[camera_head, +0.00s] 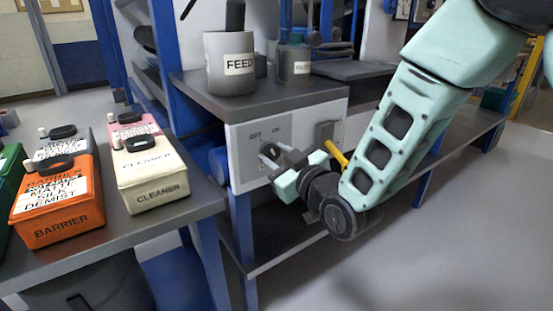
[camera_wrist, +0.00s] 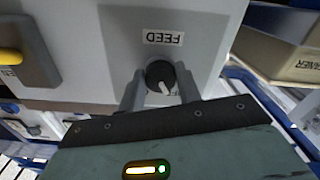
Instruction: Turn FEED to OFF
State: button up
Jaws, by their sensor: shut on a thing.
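The FEED knob (camera_wrist: 160,74) is a dark round dial with a white pointer mark. In the wrist view, it sits beside an upside-down FEED label (camera_wrist: 163,38) on a pale panel. Its pointer aims down and slightly right in that picture. My gripper (camera_wrist: 160,90) has one finger on each side of the knob and is shut on it. In the head view, my gripper (camera_head: 268,153) reaches the grey switch plate (camera_head: 264,136), which is marked OFF at left and ON at right. The fingers mostly hide the knob there.
A yellow-handled lever (camera_head: 335,152) is just right of the plate and also shows in the wrist view (camera_wrist: 10,56). A FEED pot (camera_head: 229,65) stands on the cabinet above. Labelled containers, including a cream CLEANER box (camera_head: 150,175), sit on the left table.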

dwell(0.4)
jog(key=o, duration=1)
jog(key=shift+c, duration=0.2)
